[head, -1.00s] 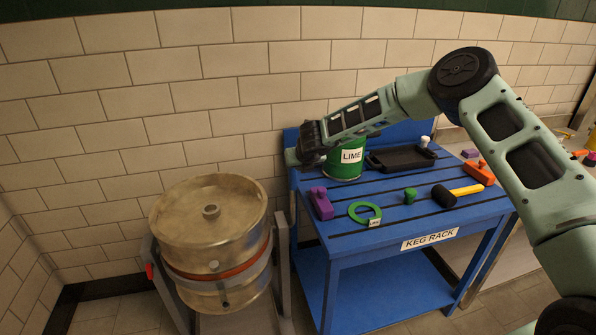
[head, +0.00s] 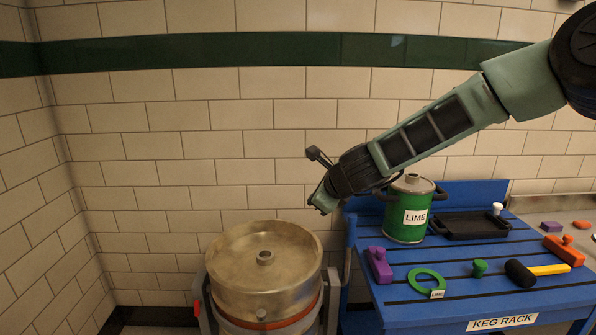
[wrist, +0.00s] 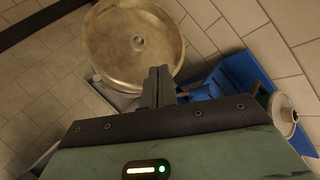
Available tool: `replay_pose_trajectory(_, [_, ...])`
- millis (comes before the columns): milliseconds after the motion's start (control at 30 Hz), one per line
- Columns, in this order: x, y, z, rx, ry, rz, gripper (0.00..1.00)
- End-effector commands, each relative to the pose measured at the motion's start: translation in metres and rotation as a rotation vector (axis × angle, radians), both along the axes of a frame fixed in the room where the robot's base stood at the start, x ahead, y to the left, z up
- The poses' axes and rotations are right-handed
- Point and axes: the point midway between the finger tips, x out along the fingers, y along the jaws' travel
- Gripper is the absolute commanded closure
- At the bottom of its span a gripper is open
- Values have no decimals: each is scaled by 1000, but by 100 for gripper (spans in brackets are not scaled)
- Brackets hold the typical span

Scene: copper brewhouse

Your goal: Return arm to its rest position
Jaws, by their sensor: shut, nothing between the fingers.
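My gripper (head: 318,203) is shut and empty. In the head view it hangs in the air above the gap between the metal keg (head: 264,275) and the blue keg rack table (head: 460,290), in front of the tiled wall. My arm reaches in from the upper right. In the wrist view the closed fingers (wrist: 157,85) point toward the keg (wrist: 135,45), which lies beyond them, apart from them. The blue rack (wrist: 235,85) shows to their right.
A black tray (head: 470,225), a purple block (head: 379,265), a green ring (head: 426,281), a green knob (head: 479,268) and a mallet (head: 535,270) lie there too. Open wall is left of my gripper.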

Motion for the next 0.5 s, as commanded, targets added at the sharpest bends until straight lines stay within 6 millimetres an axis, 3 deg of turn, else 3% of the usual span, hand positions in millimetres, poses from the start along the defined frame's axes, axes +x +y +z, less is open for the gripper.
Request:
replay_pose_trajectory(33, [-30,24,9,-94,-49,174,100])
replay_pose_trajectory(100, [-75,49,14,-228,-112,427,100])
replay_pose_trajectory(233, [-166,72,14,-481,-219,897,100])
replay_pose_trajectory(367, [-260,60,6,-720,-301,1364,100])
replay_pose_trajectory(500, [-347,17,-4,-933,-346,1830,100])
